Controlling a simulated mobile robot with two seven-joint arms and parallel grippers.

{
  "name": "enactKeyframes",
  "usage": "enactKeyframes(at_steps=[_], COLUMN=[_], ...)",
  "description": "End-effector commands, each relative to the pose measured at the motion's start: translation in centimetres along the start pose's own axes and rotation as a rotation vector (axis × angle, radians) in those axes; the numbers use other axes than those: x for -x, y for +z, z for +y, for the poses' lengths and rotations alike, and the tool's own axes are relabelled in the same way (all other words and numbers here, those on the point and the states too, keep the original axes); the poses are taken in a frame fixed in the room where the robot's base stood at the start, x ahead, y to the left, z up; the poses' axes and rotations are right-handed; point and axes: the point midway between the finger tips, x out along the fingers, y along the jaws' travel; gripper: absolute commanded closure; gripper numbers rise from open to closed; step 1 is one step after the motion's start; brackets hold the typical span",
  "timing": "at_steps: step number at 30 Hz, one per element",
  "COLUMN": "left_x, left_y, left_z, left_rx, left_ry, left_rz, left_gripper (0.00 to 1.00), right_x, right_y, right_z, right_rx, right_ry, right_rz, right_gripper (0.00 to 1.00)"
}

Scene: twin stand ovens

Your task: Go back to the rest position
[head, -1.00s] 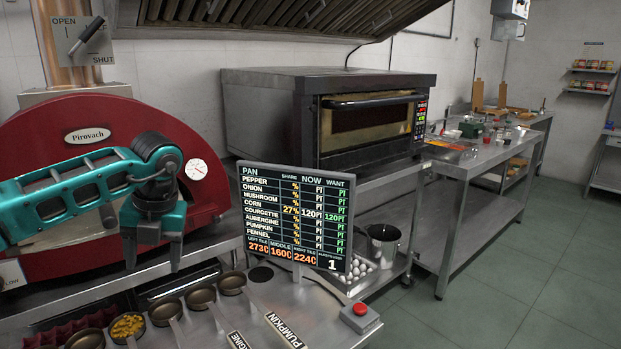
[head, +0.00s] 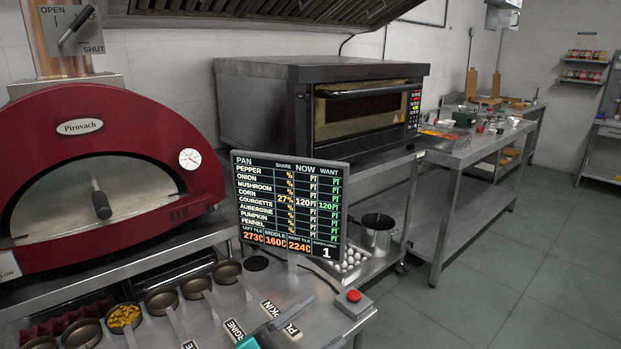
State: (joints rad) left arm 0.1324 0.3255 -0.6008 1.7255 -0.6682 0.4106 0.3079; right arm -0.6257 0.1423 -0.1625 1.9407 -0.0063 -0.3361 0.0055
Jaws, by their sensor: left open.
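My left gripper (head: 268,335) shows only in part at the bottom edge of the head view, as a teal and grey piece low over the front of the steel counter. It is open, and I see nothing held in it. Most of its arm is out of the frame. My right gripper is not in view.
The red Pirovach oven (head: 110,165) stands at the left, its arched front unobstructed. A display board (head: 290,205) stands beside it. Small pans (head: 162,300), one with yellow pieces, line the counter. A red button (head: 354,296) sits at the counter's right end. Green floor (head: 480,270) is clear at right.

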Motion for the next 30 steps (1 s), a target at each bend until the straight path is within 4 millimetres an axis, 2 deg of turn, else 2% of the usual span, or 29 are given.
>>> enactKeyframes(at_steps=[5,9,12,16,18,21,30], left_x=[7.1,14.8,20.2,25.4,27.0,28.1,28.1], left_y=[5.7,9.3,10.6,10.8,10.7,10.6,10.6], left_z=[1.0,4.0,6.9,10.0,11.0,11.7,11.7], left_rx=[0.271,0.473,0.598,0.719,0.756,0.784,0.785], left_ry=[-0.239,-0.353,-0.395,-0.416,-0.419,-0.421,-0.421], left_rz=[-0.359,-0.659,-0.849,-1.022,-1.075,-1.112,-1.114], left_gripper=[0.33,0.33,0.33,0.33,0.33,0.33,0.33], right_x=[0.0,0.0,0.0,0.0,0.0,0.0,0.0], right_y=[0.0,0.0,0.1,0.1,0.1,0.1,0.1], right_z=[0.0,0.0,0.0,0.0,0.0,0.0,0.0], right_rx=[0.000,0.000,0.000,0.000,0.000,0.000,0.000], right_ry=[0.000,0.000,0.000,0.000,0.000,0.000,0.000], right_rz=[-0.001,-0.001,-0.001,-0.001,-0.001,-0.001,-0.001], right_gripper=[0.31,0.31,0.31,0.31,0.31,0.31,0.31])
